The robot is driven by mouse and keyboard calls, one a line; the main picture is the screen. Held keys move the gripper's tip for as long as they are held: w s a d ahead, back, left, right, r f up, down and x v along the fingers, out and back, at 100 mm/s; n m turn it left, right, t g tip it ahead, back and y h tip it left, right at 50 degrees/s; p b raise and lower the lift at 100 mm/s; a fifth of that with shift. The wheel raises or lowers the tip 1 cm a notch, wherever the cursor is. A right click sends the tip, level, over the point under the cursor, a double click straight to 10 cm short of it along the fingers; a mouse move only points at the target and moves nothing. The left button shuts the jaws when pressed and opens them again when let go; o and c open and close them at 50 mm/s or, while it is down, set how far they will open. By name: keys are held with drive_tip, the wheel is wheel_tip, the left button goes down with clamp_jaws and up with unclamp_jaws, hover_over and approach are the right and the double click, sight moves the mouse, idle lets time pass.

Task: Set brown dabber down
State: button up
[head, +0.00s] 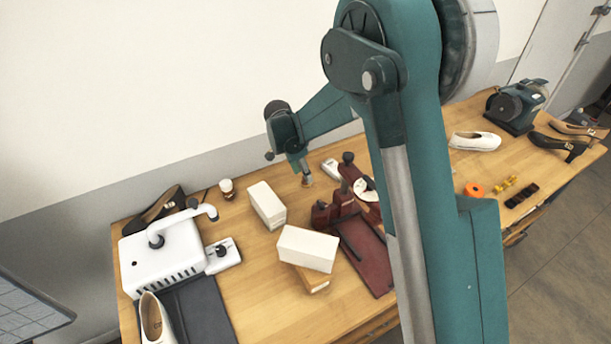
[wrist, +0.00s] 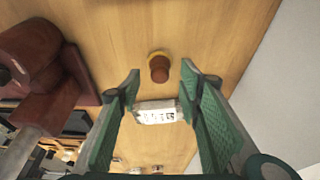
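A small brown dabber (wrist: 159,70) with a yellowish rim shows in the wrist view, seemingly standing on the wooden table. It lies between the lines of my two fingertips, with a gap on each side. In the head view a small brown piece (head: 307,181), likely the same dabber, is on the table just below my gripper (head: 301,165). My gripper (wrist: 159,78) is open, its green finger pads apart with nothing pinched between them. I cannot tell the exact height of the fingertips above the dabber.
A white labelled item (wrist: 157,112) lies close by. A dark red stand (head: 337,208) is to the right, and white boxes (head: 267,206) are in front. A small white jar (head: 227,188) stands left.

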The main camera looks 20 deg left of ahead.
drive_tip(key=v, duration=0.9)
idle(0.5)
